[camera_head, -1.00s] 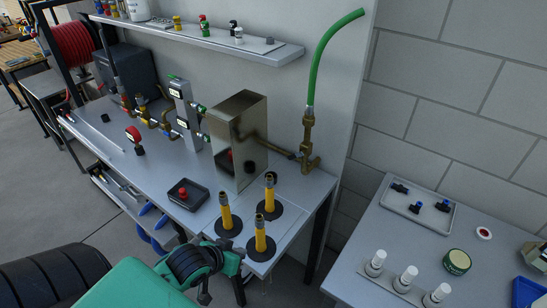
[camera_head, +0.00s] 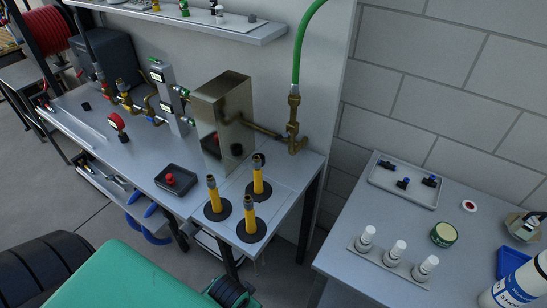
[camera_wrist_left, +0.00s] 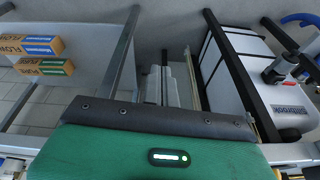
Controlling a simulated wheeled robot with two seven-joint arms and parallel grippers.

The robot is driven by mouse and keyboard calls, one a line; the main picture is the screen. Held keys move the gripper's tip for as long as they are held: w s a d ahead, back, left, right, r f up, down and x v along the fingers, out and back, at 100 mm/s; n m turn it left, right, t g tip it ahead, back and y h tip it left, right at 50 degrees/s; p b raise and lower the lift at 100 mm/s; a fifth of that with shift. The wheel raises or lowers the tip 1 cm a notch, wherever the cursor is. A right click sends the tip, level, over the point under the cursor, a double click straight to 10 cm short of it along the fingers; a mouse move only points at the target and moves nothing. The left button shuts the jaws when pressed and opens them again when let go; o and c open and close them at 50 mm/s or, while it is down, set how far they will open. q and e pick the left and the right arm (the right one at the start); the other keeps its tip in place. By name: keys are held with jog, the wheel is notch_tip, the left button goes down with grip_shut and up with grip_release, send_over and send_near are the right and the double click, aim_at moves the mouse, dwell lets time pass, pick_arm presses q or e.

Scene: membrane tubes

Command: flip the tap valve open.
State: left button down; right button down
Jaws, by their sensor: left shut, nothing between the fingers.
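A brass fitting (camera_head: 294,125) stands at the back right corner of the bench, under a green hose in the head view. A brass pipe (camera_head: 260,128) joins it to a shiny metal box (camera_head: 222,118). Small valves with coloured handles (camera_head: 184,92) sit on the pipework left of the box. I cannot tell which part is the tap valve, nor how its handle stands. Part of my left arm (camera_head: 230,291) shows at the bottom edge, well in front of the fittings; its fingers are out of sight. My right gripper is not in view.
Several yellow posts on black discs (camera_head: 250,227) stand at the bench's front right. A black tray with a red button (camera_head: 171,180) lies left of them. A shelf (camera_head: 230,36) overhangs the bench. A side table (camera_head: 340,270) holds white bottles and a tray.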

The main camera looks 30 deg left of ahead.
pick_arm(q)
notch_tip(320, 180, down, 14)
jog(key=s, duration=0.3)
jog(key=s+a+f+g+b, duration=0.1)
jog(key=s+a+f, duration=0.1)
jog(key=s+f, duration=0.7)
jog(key=s+a+f+g+b, duration=0.1)
jog(key=s+f, duration=0.9)
jog(key=f, duration=0.4)
jog(key=shift+a, duration=0.4)
jog(key=shift+s, duration=0.2)
